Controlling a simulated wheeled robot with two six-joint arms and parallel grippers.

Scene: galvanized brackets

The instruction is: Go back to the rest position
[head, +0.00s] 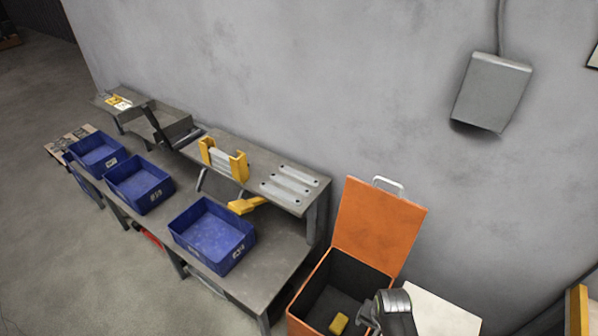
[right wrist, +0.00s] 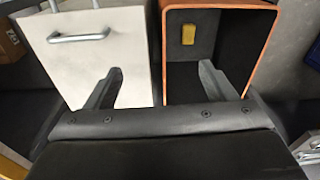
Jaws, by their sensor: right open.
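My right gripper (right wrist: 160,82) shows in the right wrist view with its two grey fingers spread wide and nothing between them. Its fingers lie in front of a white box with a metal handle (right wrist: 95,50) and an orange-rimmed bin (right wrist: 219,4). In the head view part of my right arm shows at the bottom, beside the orange bin (head: 310,290), and its fingers cannot be made out there. A small yellow block (head: 339,323) lies inside the bin; it also shows in the right wrist view (right wrist: 188,34). My left gripper is in neither view.
The bin's orange lid (head: 378,228) stands open against the wall. Left of it, a grey bench (head: 270,278) holds blue crates (head: 212,236). A raised shelf carries metal brackets (head: 290,184) and a yellow holder (head: 222,160). A grey wall box (head: 491,92) hangs above.

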